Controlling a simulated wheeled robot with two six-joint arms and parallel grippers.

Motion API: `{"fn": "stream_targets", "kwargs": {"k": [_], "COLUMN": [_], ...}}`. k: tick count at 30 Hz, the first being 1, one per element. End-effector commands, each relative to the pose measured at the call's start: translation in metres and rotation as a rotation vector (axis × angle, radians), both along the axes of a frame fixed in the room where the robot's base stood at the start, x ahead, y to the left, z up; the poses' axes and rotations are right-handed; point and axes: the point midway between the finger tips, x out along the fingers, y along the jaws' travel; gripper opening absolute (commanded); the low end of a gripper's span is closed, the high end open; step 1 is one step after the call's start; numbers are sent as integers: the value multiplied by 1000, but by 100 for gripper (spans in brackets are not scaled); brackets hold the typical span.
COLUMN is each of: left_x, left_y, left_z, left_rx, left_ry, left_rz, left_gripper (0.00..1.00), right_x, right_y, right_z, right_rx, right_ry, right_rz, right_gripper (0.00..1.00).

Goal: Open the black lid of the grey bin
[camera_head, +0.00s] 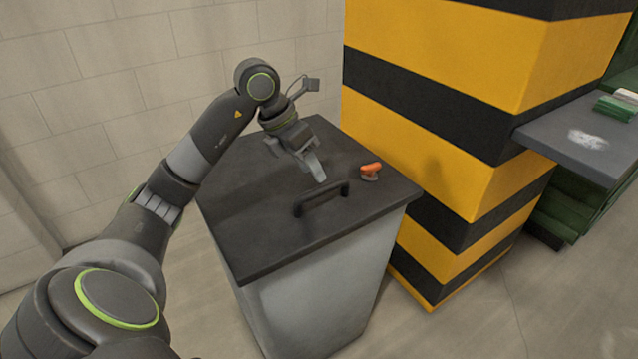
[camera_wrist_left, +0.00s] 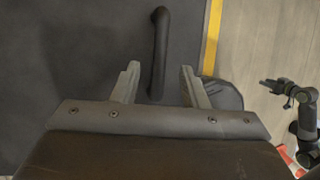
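The grey bin (camera_head: 318,308) stands on the floor with its black lid (camera_head: 262,222) lying flat on top, shut. A black bar handle (camera_head: 322,198) is on the lid near its front edge. My left gripper (camera_head: 317,170) hangs over the lid just behind the handle. In the left wrist view the left gripper (camera_wrist_left: 158,82) is open, and the handle (camera_wrist_left: 159,45) runs lengthwise between its two fingers in the picture, apart from both. How far the fingertips are above the handle is unclear. An arm, apparently my right one, shows at the right edge with a small gripper (camera_wrist_left: 274,86).
An orange object on a grey base (camera_head: 371,171) lies on the lid right of the handle. A yellow-and-black striped pillar (camera_head: 450,120) stands close to the bin's right. A tiled wall (camera_head: 110,80) is behind. A grey shelf (camera_head: 575,135) juts out at the right.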

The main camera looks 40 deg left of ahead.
Motion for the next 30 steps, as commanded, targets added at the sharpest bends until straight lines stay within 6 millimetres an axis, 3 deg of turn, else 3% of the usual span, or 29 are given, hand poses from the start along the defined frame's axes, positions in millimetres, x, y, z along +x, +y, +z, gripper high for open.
{"fn": "stream_targets", "kwargs": {"k": [3, 7, 20, 30], "left_x": [6, 11, 14, 14], "left_y": [-8, -12, -15, -15], "left_z": [-22, -36, -45, -45], "left_rx": [-3, -2, 1, 1], "left_ry": [2, 1, 0, 0], "left_rz": [-1, -1, 0, 0], "left_gripper": [40, 40, 40, 0], "right_x": [2, 4, 4, 5], "right_y": [0, 1, 2, 2], "right_z": [0, 3, 4, 4], "right_rx": [3, 7, 11, 10], "right_ry": [-12, -23, -29, -30], "right_rz": [0, 0, 0, 0], "right_gripper": [36, 36, 36, 36]}}
